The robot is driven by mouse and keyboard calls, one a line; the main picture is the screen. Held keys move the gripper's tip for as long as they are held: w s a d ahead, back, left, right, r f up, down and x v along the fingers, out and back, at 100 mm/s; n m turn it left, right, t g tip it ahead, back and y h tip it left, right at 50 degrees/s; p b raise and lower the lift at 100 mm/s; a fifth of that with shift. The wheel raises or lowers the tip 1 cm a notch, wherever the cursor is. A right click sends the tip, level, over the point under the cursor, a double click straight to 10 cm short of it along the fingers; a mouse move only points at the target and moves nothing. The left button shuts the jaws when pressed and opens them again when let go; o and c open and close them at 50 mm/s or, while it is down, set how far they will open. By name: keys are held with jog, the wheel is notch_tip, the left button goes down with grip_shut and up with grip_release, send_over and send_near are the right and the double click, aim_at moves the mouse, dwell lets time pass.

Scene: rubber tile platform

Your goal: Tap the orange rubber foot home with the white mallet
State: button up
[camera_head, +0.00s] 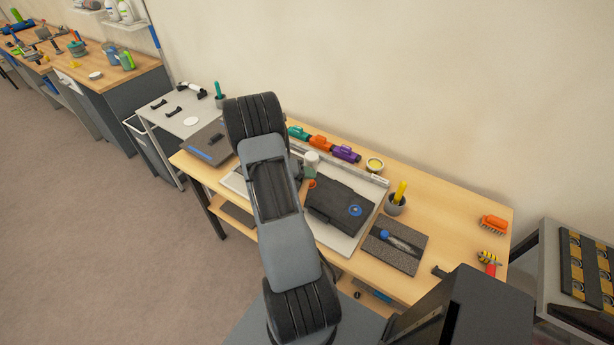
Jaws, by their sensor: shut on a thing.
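A small orange piece (311,183), which looks like the rubber foot, shows at the left edge of a black case-like panel (340,204) on the bench. Just above it in the picture is a pale white and grey-green rounded thing (311,160), perhaps the head of the white mallet. My arm covers what lies to its left, so no handle shows. I cannot tell whether the pale thing touches the orange piece. My gripper is hidden behind my own arm.
The panel lies on a light grey tray (375,199). A grey cup (395,205) with a yellow handle, a dark foam mat (394,245) with a tool, and an orange brush (494,223) are to the right. Teal, orange and purple (346,154) pieces line the back.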

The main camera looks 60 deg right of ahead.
grip_shut()
jog(key=shift+r, duration=0.1)
jog(key=shift+s+a+r+p, duration=0.25)
jog(key=shift+s+a+p, duration=0.1)
jog(key=shift+a, duration=0.1)
jog(key=shift+s+a+r+p, duration=0.25)
jog(key=shift+a+p, duration=0.1)
jog(key=shift+a, duration=0.1)
jog(key=s+a+r, duration=0.3)
jog(key=s+a, duration=0.2)
jog(key=a, duration=0.3)
jog(key=shift+s+r, duration=0.4)
